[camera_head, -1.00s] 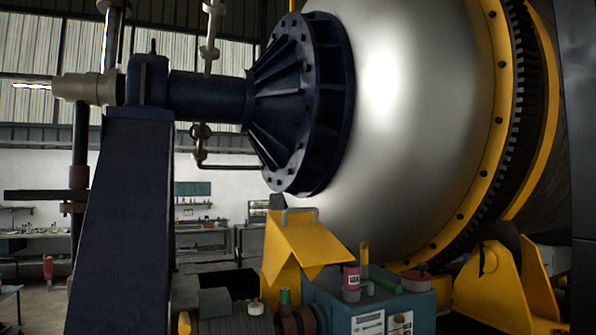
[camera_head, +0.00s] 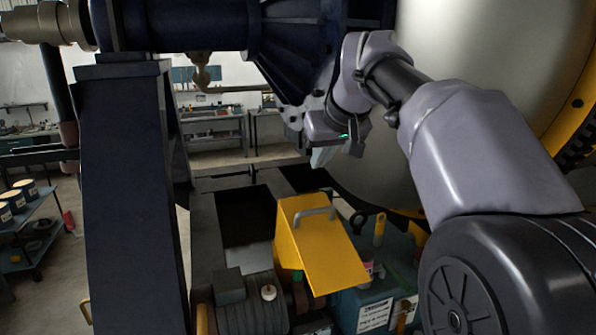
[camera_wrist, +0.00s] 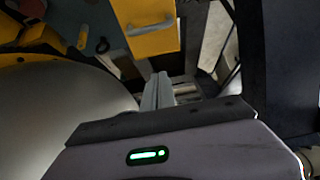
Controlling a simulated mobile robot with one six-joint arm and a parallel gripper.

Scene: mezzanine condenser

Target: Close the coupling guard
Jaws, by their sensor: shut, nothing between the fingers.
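The coupling guard (camera_head: 325,250) is a yellow sheet-metal cover with a grey bar handle (camera_head: 314,215) along its top edge. Its broad face slopes down to the right, above a teal box and beside a motor and shaft. In the wrist view, part of the guard (camera_wrist: 148,30) and its handle (camera_wrist: 151,24) show at the top. My gripper (camera_head: 320,158) is shut and empty, pointing down above the guard and apart from it. The closed fingers (camera_wrist: 158,88) also show in the wrist view, short of the handle. The guard's hinge and underside are hidden.
A dark blue pedestal (camera_head: 130,200) stands left. A large pale drum (camera_head: 470,50) and dark flanged cone (camera_head: 290,45) are close around my arm. A ribbed motor (camera_head: 250,305) and teal box (camera_head: 350,308) lie low. Open space lies above the guard.

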